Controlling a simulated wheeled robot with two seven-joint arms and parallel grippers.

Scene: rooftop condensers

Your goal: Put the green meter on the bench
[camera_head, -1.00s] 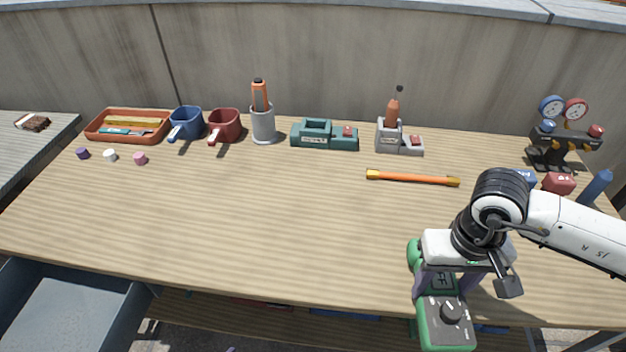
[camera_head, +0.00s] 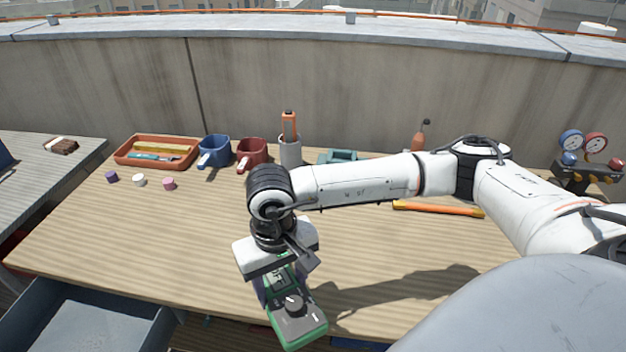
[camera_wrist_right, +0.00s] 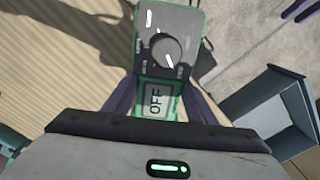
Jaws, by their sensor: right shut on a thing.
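The green meter (camera_head: 298,322) has a grey face with a round dial and a small display. My right gripper (camera_head: 276,284) is shut on it and holds it over the front edge of the wooden bench (camera_head: 200,235). In the right wrist view the meter (camera_wrist_right: 168,42) sits between the two fingers (camera_wrist_right: 158,100), and its display reads OFF. Its lower part reaches past the bench edge in the head view. I cannot tell how high it is above the bench. My left gripper is not in view.
An orange tray (camera_head: 125,153), a blue mug (camera_head: 214,149), a red mug (camera_head: 252,152) and a grey holder (camera_head: 290,150) stand along the back. Small caps lie at the left. An open drawer (camera_head: 90,322) is at the front left. The bench's middle left is clear.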

